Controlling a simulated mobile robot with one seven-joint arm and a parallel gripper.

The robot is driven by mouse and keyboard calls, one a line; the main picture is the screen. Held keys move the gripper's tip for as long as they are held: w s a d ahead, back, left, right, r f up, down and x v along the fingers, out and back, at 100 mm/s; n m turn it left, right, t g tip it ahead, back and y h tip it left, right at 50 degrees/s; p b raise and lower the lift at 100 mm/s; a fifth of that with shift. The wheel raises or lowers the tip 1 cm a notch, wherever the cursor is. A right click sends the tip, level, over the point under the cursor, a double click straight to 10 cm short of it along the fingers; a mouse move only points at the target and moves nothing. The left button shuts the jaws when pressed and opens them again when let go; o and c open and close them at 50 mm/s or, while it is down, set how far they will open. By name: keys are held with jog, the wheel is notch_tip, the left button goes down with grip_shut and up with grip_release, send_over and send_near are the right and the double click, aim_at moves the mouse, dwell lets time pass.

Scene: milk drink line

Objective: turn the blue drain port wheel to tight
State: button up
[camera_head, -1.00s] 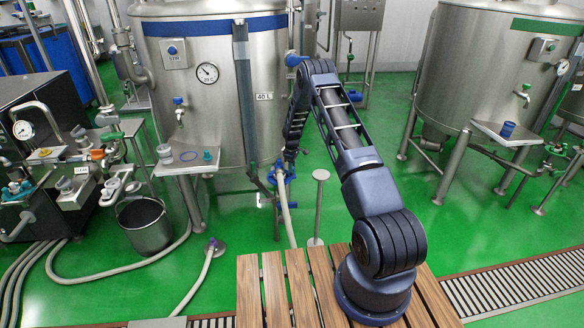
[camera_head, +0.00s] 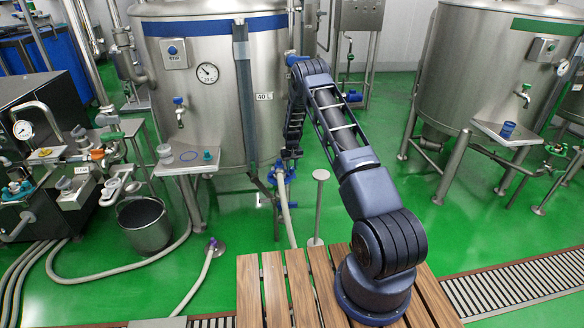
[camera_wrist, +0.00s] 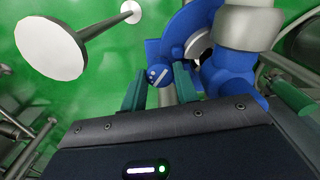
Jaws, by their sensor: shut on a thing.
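The blue drain port wheel (camera_wrist: 158,75) shows in the wrist view as a blue piece with a pale bar mark, beside a larger blue valve body (camera_wrist: 230,75). My gripper (camera_wrist: 160,84) has its two green fingers on either side of the wheel and is shut on it. In the head view my arm reaches down to the blue drain port (camera_head: 278,178) under the left tank (camera_head: 215,100). The wheel and fingertips are too small and covered there to tell apart. How tight the wheel is cannot be told.
A pale hose (camera_head: 288,218) hangs from the port to the floor. A grey post with a round flat top (camera_head: 321,175) stands close to its right and shows large in the wrist view (camera_wrist: 48,48). A tank leg and a small shelf (camera_head: 185,163) are to the left.

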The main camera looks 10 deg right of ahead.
aim_at(292, 168)
jog(key=m, duration=0.5)
jog(key=shift+w+m, duration=0.1)
jog(key=shift+m, duration=0.2)
jog(key=m, duration=0.4)
jog(key=shift+r+m, duration=0.1)
jog(key=shift+m, duration=0.6)
jog(key=o, duration=1)
notch_tip(292, 168, up, 11)
jog(key=shift+f, duration=0.15)
